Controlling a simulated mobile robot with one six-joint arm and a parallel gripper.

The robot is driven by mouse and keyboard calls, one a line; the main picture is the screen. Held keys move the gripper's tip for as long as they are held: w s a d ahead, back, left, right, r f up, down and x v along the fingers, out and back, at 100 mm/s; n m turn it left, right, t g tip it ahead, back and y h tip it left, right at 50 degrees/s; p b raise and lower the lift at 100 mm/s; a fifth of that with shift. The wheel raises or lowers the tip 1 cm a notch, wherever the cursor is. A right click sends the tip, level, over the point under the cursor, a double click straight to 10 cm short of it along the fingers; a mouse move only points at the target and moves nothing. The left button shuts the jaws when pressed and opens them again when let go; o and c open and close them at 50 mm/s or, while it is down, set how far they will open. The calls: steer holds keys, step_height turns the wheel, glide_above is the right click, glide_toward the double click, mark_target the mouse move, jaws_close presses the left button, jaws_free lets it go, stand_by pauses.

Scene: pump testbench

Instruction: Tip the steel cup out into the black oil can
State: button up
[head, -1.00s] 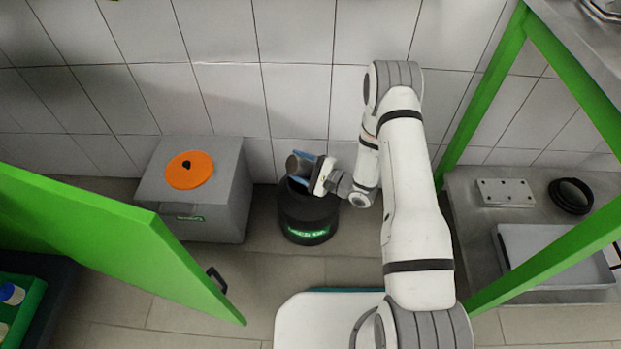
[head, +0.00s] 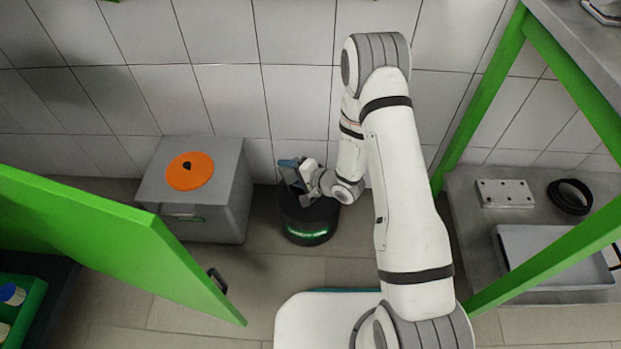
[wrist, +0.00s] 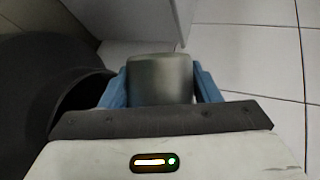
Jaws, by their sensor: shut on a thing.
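The black oil can (head: 308,222) stands on the floor by the tiled wall, with a lit green label. Its dark round rim (wrist: 75,92) fills the left of the wrist view. My gripper (head: 291,172) is over the top of the can. Its blue fingers (wrist: 160,88) are shut on the steel cup (wrist: 160,72), a smooth grey cylinder. In the head view the cup is mostly hidden by the fingers and wrist. I cannot see the cup's mouth or contents, nor whether anything is pouring out.
A green door (head: 120,235) swings across the left foreground. A green-framed bench with a lower shelf (head: 465,215) is on the right. Floor in front of the can is clear.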

mark_target(285, 180)
steer(key=shift+s+a+f+n+h, duration=0.2)
steer(key=shift+s+a+n+h, duration=0.1)
steer(key=shift+a, duration=0.2)
steer(key=shift+s+a+f+n+h, duration=0.15)
steer(key=shift+s+a+n+h, duration=0.15)
steer(key=shift+a, duration=0.2)
steer(key=shift+w+f+n+t+h+b, duration=0.1)
steer(key=shift+f+n+t+h+b, duration=0.3)
steer(key=shift+n+h+b, duration=0.1)
steer(key=shift+r+n+h, duration=0.5)
steer(key=shift+r, duration=0.1)
steer(key=shift+r+t+h, duration=0.1)
steer(key=shift+t+h, duration=0.2)
steer(key=shift+n+h+b, duration=0.3)
steer(key=shift+n, duration=0.1)
steer(key=shift+a+f+n+t+h+b, duration=0.35)
steer(key=shift+f+b, duration=0.25)
steer(key=shift+b, duration=0.3)
steer(key=s+a+f+n+t+h+b, duration=0.1)
steer(key=a+f+n+t+h+b, duration=0.1)
steer(key=f, duration=0.4)
steer(key=shift+s+a+f+n+t+h+b, duration=0.4)
steer(key=shift+a+n+h+b, duration=0.1)
steer(key=shift+a+n+h, duration=0.45)
